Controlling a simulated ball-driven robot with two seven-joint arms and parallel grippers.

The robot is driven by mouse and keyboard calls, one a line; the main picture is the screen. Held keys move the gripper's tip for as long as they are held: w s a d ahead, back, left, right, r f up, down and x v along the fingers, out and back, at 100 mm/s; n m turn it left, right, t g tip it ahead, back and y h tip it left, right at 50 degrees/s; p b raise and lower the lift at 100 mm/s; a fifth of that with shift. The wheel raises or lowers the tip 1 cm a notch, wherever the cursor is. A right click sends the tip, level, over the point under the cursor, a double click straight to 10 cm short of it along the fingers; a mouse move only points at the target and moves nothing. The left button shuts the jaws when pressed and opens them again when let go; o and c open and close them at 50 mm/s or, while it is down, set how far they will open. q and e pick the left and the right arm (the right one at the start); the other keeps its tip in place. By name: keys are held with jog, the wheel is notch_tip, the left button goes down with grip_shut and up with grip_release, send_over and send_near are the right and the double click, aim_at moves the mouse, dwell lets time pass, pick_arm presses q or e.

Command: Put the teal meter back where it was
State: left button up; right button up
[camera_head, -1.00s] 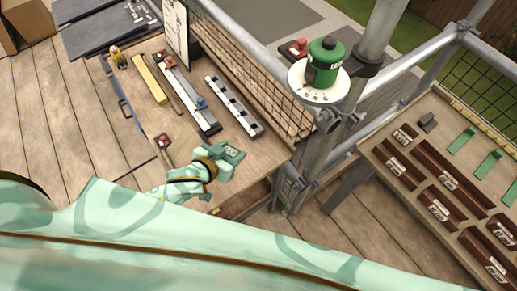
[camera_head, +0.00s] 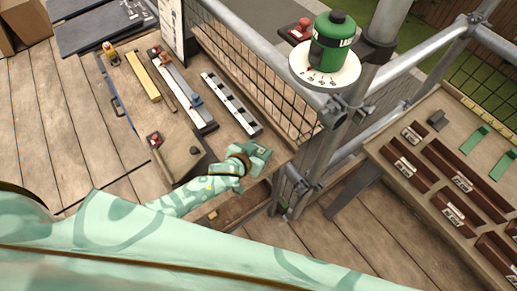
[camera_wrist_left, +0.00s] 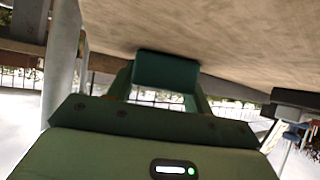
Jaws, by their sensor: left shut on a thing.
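The teal meter (camera_wrist_left: 165,70) is a dark teal block between the fingers of my left gripper (camera_wrist_left: 160,98) in the left wrist view. In the head view, my left gripper (camera_head: 256,157) is shut on it over the front right edge of the wooden bench (camera_head: 225,137). The meter is hard to tell apart from the teal gripper there. In the wrist view, the bench surface lies close beyond the meter; I cannot tell whether they touch. My right gripper is not in view.
A green canister (camera_head: 331,42) stands on a round white plate (camera_head: 325,75) by scaffold poles. A parts table (camera_head: 395,140) stands at right.

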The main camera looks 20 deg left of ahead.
pick_arm(q)
jog(key=shift+f, duration=0.1)
jog(key=o, duration=0.7)
jog(key=shift+o, duration=0.2)
jog(key=shift+s+r, duration=0.1)
jog(key=shift+r, duration=0.2)
jog(key=p+v, duration=0.4)
jog(key=v, duration=0.7)
jog(key=shift+s+a+r, duration=0.15)
jog(key=shift+s, duration=0.15)
